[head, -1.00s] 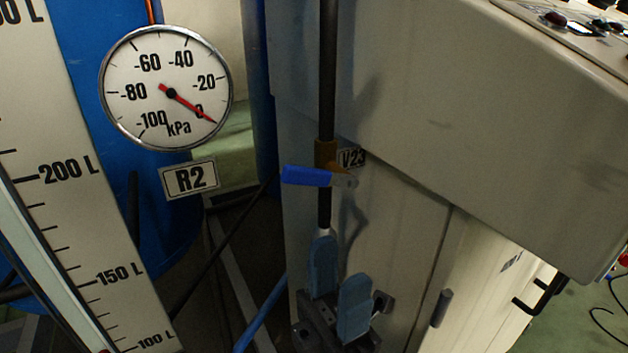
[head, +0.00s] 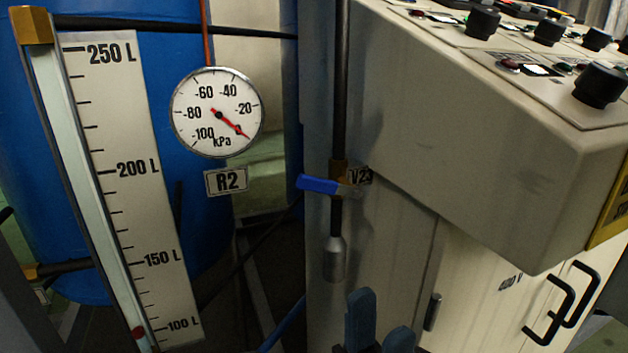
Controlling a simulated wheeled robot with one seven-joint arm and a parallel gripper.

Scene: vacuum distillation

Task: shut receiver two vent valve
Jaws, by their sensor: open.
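The receiver two vent valve, tagged V23 (head: 361,176), sits on a dark vertical pipe in front of the grey cabinet. Its brass body (head: 338,171) carries a blue lever handle (head: 318,184) that points left, roughly across the pipe. A metal end piece (head: 334,258) closes the bottom of the pipe. My gripper (head: 379,325) is at the bottom edge of the head view, below the valve and apart from it. Its two blue fingers are spread with nothing between them. The rest of the gripper is cut off by the frame.
The R2 gauge (head: 217,112) reads near 0 kPa, in front of a blue tank (head: 160,60). A level scale (head: 125,150) stands at left. The control panel cabinet (head: 480,130) with black knobs juts out at right. Black door handles (head: 575,295) stick out at lower right.

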